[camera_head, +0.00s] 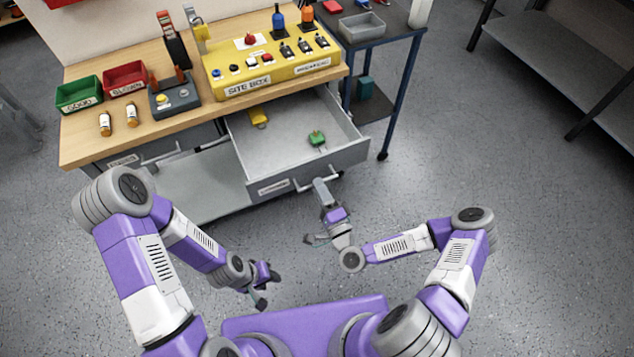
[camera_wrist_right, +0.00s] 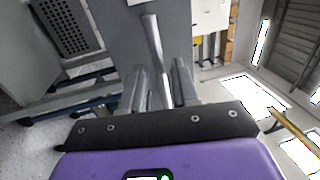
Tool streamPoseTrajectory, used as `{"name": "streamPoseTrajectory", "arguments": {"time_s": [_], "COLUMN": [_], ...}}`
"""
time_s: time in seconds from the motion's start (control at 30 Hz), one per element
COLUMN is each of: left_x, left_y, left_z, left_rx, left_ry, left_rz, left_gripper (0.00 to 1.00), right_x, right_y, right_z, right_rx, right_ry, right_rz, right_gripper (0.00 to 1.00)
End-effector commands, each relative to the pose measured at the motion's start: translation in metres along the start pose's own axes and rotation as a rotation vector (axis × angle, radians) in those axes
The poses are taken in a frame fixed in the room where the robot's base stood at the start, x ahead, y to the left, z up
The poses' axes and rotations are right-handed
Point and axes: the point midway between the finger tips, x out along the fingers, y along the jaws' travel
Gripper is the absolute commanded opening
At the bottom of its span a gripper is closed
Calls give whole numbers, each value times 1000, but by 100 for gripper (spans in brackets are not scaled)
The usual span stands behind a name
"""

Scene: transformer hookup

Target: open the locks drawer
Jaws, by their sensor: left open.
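A grey drawer (camera_head: 288,150) under the workbench stands pulled out; its label is too small to read. A yellow item (camera_head: 258,117) and a green item (camera_head: 316,138) lie inside. My right gripper (camera_head: 322,189) is at the right part of the drawer's front handle (camera_head: 300,185). In the right wrist view the handle bar (camera_wrist_right: 153,45) runs between the two fingers of my right gripper (camera_wrist_right: 162,82), which look apart with narrow gaps beside the bar. My left gripper (camera_head: 264,287) is open and empty, low in front of the bench, away from the drawer.
The wooden bench top (camera_head: 200,119) holds a green bin (camera_head: 79,94), a red bin (camera_head: 125,78) and a yellow site box (camera_head: 270,75). A second drawer (camera_head: 150,155) at the left looks closed. A blue-framed cart (camera_head: 395,95) stands right of the bench.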

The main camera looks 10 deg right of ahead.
Motion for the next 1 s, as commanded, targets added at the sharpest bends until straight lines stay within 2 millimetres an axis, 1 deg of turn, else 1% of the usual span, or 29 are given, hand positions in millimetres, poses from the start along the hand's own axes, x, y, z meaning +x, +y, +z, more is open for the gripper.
{"name": "streamPoseTrajectory", "arguments": {"time_s": [0.03, 0.2, 0.33, 0.47, 0.93, 1.0], "left_x": [-2, -4, -5, -5, -5, -6], "left_y": [1, 2, 2, 2, 2, 2], "left_z": [0, 0, 0, 0, 0, 0], "left_rx": [0, 0, 0, 0, 0, 0], "left_ry": [0, 0, 0, 0, 0, 0], "left_rz": [0, 0, 0, 0, 0, 0], "left_gripper": [43, 43, 43, 43, 43, 43], "right_x": [-10, -38, -51, -56, -55, -55], "right_y": [0, 0, 0, 0, 0, 1], "right_z": [0, 0, 0, 0, 0, 3], "right_rx": [3, 2, 1, 1, 1, -5], "right_ry": [2, 2, 1, 0, 0, -13], "right_rz": [3, 3, 2, 0, 0, 11], "right_gripper": [30, 30, 30, 30, 30, 30]}}
